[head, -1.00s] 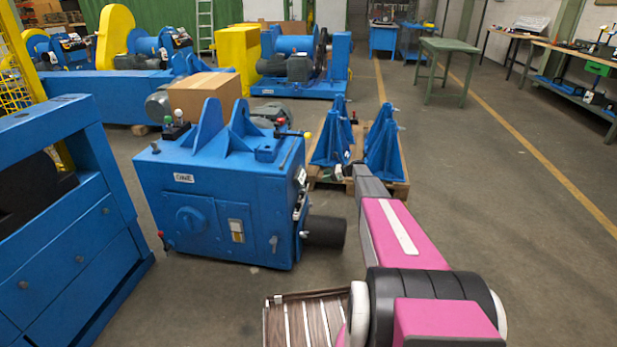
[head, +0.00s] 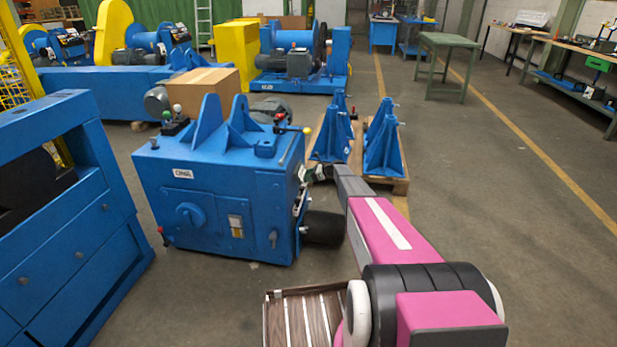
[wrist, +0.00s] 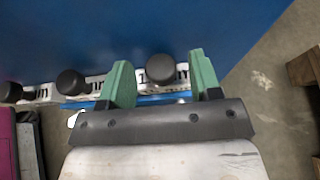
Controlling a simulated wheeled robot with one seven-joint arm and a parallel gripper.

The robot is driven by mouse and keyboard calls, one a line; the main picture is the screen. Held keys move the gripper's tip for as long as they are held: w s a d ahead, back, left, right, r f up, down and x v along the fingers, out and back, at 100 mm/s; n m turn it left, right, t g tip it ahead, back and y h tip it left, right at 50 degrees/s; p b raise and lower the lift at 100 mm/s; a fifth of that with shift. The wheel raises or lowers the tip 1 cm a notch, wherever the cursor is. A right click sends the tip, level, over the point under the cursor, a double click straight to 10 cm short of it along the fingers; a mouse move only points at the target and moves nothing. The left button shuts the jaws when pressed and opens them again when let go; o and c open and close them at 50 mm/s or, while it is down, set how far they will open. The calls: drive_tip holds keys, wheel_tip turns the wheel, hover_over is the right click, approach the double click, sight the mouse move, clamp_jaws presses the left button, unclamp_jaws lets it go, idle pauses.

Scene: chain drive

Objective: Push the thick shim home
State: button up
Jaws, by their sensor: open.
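In the wrist view my gripper (wrist: 159,64) is open, its two green fingers spread apart. A round black knob (wrist: 161,68) shows between the fingers, in front of the blue machine face. A second black knob (wrist: 71,82) and a third (wrist: 11,92) sit in a row to the left, outside the fingers. White labels lie behind the knobs; their words are partly covered and I cannot read them. I cannot tell which knob belongs to the thick shim. In the head view my arm reaches to the right side of the blue machine (head: 210,215); the fingers are too small to tell there.
A black cylinder (head: 323,227) sticks out low from the machine's right side, near my arm. Behind stands a pallet (head: 398,187) with blue brackets (head: 384,140). A blue frame (head: 70,230) stands at left.

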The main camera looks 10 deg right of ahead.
clamp_jaws()
drive_tip(key=shift+f, duration=2.5)
unclamp_jaws()
drive_tip(key=shift+r, duration=0.1)
drive_tip(key=v, duration=1)
drive_tip(key=shift+d, duration=0.3)
drive_tip(key=shift+s+r, duration=0.1)
